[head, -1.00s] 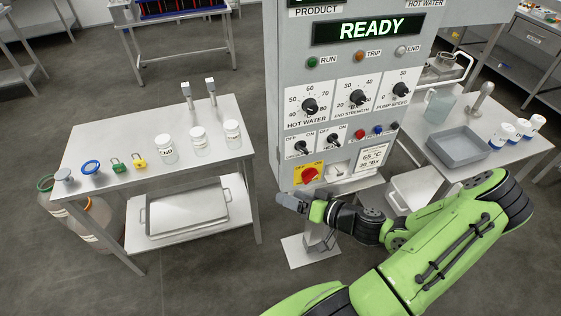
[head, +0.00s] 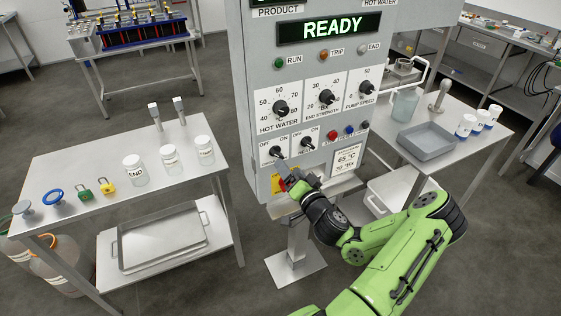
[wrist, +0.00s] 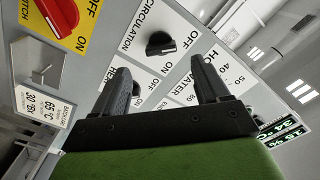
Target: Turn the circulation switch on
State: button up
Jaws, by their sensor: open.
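The circulation switch (head: 277,152) is a black rotary knob on a white plate marked OFF and ON, low on the grey control panel. In the wrist view the circulation switch (wrist: 160,44) shows beyond and between my fingertips, its label beside it. I cannot tell for certain which mark its pointer faces. My gripper (wrist: 164,68) is open and empty, with a gap between its fingers and the panel. In the head view my gripper (head: 285,174) is just below the circulation switch and partly covers the red switch.
The heater switch (head: 305,142) sits right of it, with small buttons beyond. The red switch on yellow (wrist: 58,12) is close by. A display card (head: 347,158) and a small ledge (head: 345,183) lie right and below. Side tables flank the panel (head: 253,95).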

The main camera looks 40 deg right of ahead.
aim_at(280, 156)
jog(key=x, duration=0.2)
jog(key=p+x, duration=0.1)
jog(key=x, duration=0.2)
jog(key=shift+w+d+r+p, duration=0.1)
jog(key=shift+w+r+p, duration=0.2)
jog(key=shift+w, duration=0.05)
jog(key=shift+w+d+f, duration=0.15)
jog(key=shift+w+d, duration=0.05)
jog(key=shift+w, duration=0.35)
jog(key=c, duration=1.1)
jog(key=shift+o, duration=0.2)
